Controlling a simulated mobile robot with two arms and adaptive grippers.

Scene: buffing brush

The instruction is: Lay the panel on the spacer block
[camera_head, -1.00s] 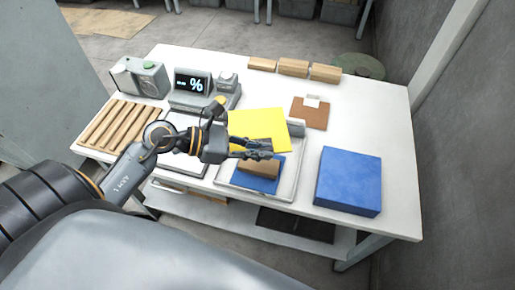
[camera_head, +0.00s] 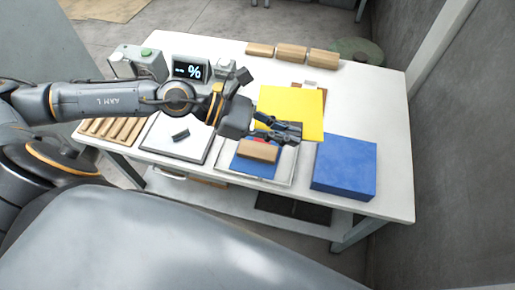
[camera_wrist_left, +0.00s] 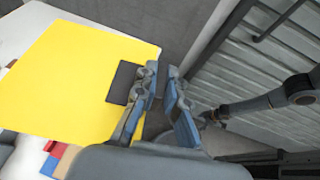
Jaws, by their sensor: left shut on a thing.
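The panel is a thin yellow sheet (camera_head: 297,108) in the head view. It is held above the table, over the back of a white tray (camera_head: 226,165). It also fills much of the left wrist view (camera_wrist_left: 72,80), with a dark pad (camera_wrist_left: 122,83) near its edge by the fingers. My left gripper (camera_head: 287,131) is shut on the panel at its near edge. A wooden block (camera_head: 259,151) lies on a blue sheet in the tray. A thick blue block (camera_head: 344,165) stands to the right. I cannot tell which is the spacer block. My right gripper is not seen.
Several wooden blocks (camera_head: 291,54) line the table's back edge. A box with a display (camera_head: 190,71) and a slatted wooden rack (camera_head: 115,130) stand left. A white plate (camera_head: 170,143) carries a small dark piece.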

